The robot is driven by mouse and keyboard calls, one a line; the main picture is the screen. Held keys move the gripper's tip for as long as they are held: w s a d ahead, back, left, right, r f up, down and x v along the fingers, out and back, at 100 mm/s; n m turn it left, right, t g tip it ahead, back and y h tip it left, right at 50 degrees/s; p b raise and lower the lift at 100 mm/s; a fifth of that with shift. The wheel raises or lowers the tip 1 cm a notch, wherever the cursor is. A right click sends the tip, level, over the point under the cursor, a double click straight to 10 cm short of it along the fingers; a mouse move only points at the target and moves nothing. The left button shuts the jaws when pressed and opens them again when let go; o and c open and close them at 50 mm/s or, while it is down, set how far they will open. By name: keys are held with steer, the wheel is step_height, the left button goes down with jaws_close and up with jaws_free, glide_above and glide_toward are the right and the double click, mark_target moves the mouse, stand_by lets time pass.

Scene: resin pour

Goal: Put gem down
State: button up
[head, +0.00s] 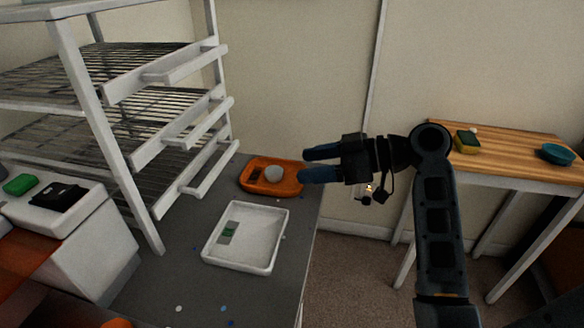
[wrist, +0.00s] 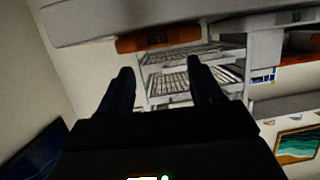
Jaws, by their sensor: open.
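My gripper (head: 307,165) is open, its two dark blue fingers pointing left with nothing between them. In the wrist view the open fingers (wrist: 160,70) also have an empty gap. The fingertips are by the right end of an orange tray (head: 256,191), apparently above it. A pale rounded piece (head: 274,173) lies in that tray, beside a dark patch. I cannot tell whether it is the gem. A white tray (head: 266,267) in front holds a small green and grey piece (head: 229,232). No gem is clearly identifiable in either view.
A white wire-shelf rack (head: 160,138) stands at the left of the grey counter (head: 180,285). A wooden table (head: 500,158) at the right holds a green and yellow sponge (head: 467,141) and a teal bowl (head: 556,153). Floor shows between counter and table.

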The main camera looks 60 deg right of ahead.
steer(key=v, duration=0.5)
steer(key=shift+s+d+r, duration=0.1)
steer(key=shift+s+r, duration=0.05)
steer(key=shift+s, duration=0.2)
stand_by(1.1)
